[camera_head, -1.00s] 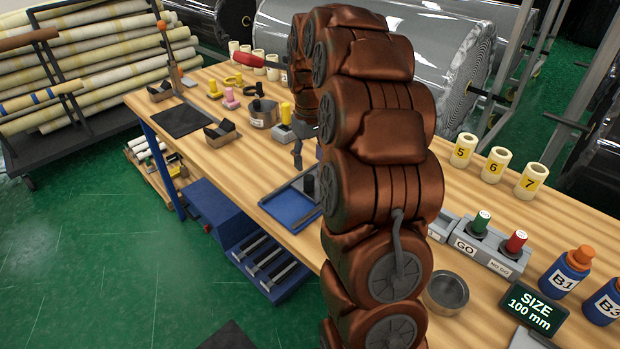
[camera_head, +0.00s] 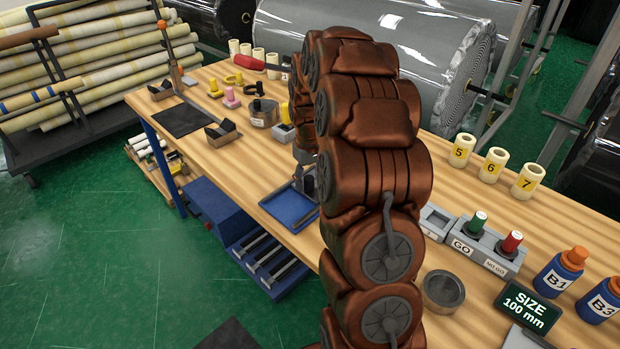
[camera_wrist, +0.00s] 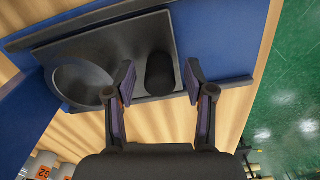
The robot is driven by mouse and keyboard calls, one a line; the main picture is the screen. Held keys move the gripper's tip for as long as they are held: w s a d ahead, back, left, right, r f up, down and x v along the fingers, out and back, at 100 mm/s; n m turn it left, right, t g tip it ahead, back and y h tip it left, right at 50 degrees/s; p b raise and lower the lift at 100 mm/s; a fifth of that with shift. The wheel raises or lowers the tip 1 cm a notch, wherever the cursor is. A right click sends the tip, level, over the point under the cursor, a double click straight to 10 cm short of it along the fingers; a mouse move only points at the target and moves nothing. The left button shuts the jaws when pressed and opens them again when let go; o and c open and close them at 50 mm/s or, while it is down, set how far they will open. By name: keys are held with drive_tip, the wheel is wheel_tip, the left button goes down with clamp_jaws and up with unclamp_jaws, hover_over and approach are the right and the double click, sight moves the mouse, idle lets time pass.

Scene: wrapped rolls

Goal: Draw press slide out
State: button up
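The press is a blue frame (camera_head: 288,208) near the front edge of the wooden table, partly hidden behind my arm in the head view. In the wrist view, its blue body (camera_wrist: 215,30) surrounds a dark grey slide (camera_wrist: 110,57) with a round recess at its left. A black upright knob (camera_wrist: 160,76) stands at the right part of the slide. My gripper (camera_wrist: 159,82) is open, one finger on each side of the knob, with visible gaps between. In the head view my gripper is mostly hidden by my arm.
Numbered cream rolls (camera_head: 494,165), a GO / NO GO gauge block (camera_head: 480,248), a metal ring (camera_head: 444,290), blue bottles (camera_head: 560,275) and a size sign (camera_head: 527,305) stand at right. A black mat (camera_head: 184,120) and small fixtures lie at left.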

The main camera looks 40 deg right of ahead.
clamp_jaws()
idle(0.3)
drive_tip(key=a+b, duration=0.1)
drive_tip(key=a, duration=0.3)
drive_tip(key=s+a+b, duration=0.1)
drive_tip(key=a+b, duration=0.1)
drive_tip(key=a, duration=0.2)
drive_tip(key=a+b, duration=0.1)
drive_tip(key=a, duration=0.4)
drive_tip(key=shift+s+a+b, duration=0.1)
drive_tip(key=shift+s+b, duration=0.25)
drive_tip(key=shift+b, duration=0.05)
drive_tip(key=shift+c, duration=0.5)
unclamp_jaws()
drive_tip(key=shift+a, duration=0.2)
drive_tip(key=shift+o, duration=1.2)
drive_tip(key=shift+d, duration=0.15)
